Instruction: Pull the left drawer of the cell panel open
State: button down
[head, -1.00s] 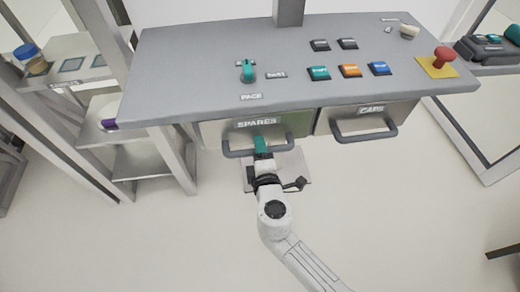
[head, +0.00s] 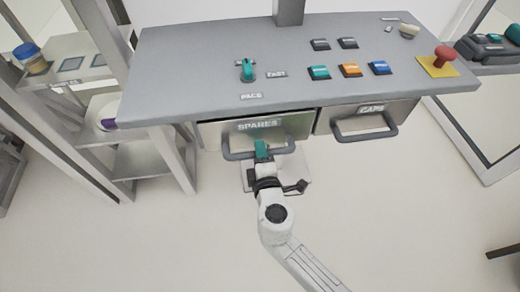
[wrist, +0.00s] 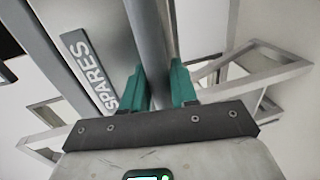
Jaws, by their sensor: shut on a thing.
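The left drawer (head: 220,138) of the cell panel is labelled SPARES and has a grey bar handle (head: 236,156). A dark gap shows along its top edge under the panel top, so it stands slightly out. My gripper (head: 261,149) has its teal fingers shut on the middle of this handle. In the wrist view the two teal fingers (wrist: 158,88) sit on either side of the handle bar (wrist: 148,35). The SPARES label (wrist: 88,68) is to their left. The drawer's inside is hidden.
The right drawer (head: 345,115), labelled CAPS, is shut beside it. The panel top (head: 190,60) carries several buttons, a teal switch (head: 246,70) and a red knob (head: 444,56). A shelf rack (head: 150,160) stands at left. The floor in front is clear.

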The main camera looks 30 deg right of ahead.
jog(key=f+b+v, duration=0.3)
jog(key=b+v, duration=0.1)
jog(key=v, duration=1.4)
jog(key=shift+s+f, duration=0.3)
jog(key=shift+a, duration=0.1)
jog(key=c, duration=1)
grip_release()
jog(key=b+v, duration=0.1)
jog(key=v, duration=0.9)
jog(key=shift+s+a+b, duration=0.15)
jog(key=shift+s+b, duration=0.15)
